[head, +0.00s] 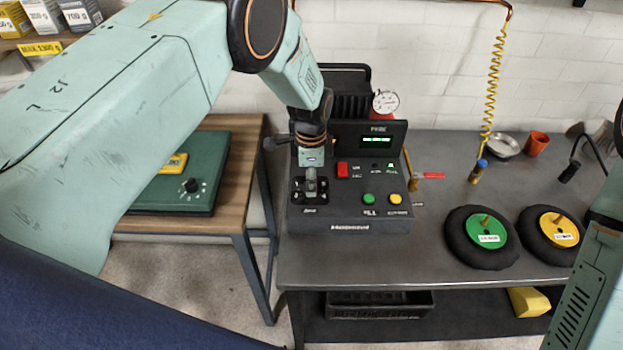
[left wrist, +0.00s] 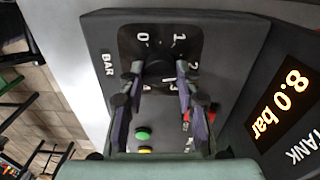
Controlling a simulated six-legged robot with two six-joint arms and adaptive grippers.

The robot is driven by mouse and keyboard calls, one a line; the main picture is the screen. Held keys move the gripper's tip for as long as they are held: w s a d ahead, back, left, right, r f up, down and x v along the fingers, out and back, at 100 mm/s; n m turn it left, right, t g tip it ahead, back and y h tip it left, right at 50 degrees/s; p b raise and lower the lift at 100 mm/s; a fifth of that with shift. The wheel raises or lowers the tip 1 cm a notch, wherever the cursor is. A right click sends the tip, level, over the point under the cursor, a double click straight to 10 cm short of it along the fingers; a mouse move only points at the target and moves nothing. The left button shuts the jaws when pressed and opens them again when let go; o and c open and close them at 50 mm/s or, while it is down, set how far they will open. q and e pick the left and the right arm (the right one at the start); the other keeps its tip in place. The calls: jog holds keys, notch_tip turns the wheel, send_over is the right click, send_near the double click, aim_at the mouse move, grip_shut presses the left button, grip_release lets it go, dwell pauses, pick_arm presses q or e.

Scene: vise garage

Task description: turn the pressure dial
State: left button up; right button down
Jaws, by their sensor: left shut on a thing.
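The pressure dial (left wrist: 160,68) is a dark knob on a black plate marked 0, 1, 2 and a partly covered number, with BAR beside it. My left gripper (left wrist: 160,82) has its fingers on both sides of the dial and is shut on it. In the head view my left gripper (head: 311,185) points down at the left part of the dark control box (head: 350,226) and hides most of the dial. The dial's pointer cannot be made out. My right gripper is out of view; only part of that arm shows at the right edge.
The box has a red switch (head: 342,169), a green button (head: 369,199), a yellow button (head: 395,198) and a lit display (left wrist: 283,107) reading 8.0 bar. Two black wheels (head: 462,247) lie to the right on the grey bench (head: 440,277). A green case (head: 205,165) sits on the wooden table.

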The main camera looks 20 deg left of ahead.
pick_arm(q)
jog(key=m, duration=0.4)
jog(key=shift+a+r, duration=0.1)
jog(key=shift+w+m+p, duration=0.1)
jog(key=shift+m+p, duration=0.2)
jog(key=shift+m, duration=1.4)
jog(key=shift+w+r, duration=0.1)
jog(key=o, duration=1.1)
jog(key=shift+a, duration=0.1)
jog(key=shift+o, duration=0.2)
jog(key=shift+s, duration=0.2)
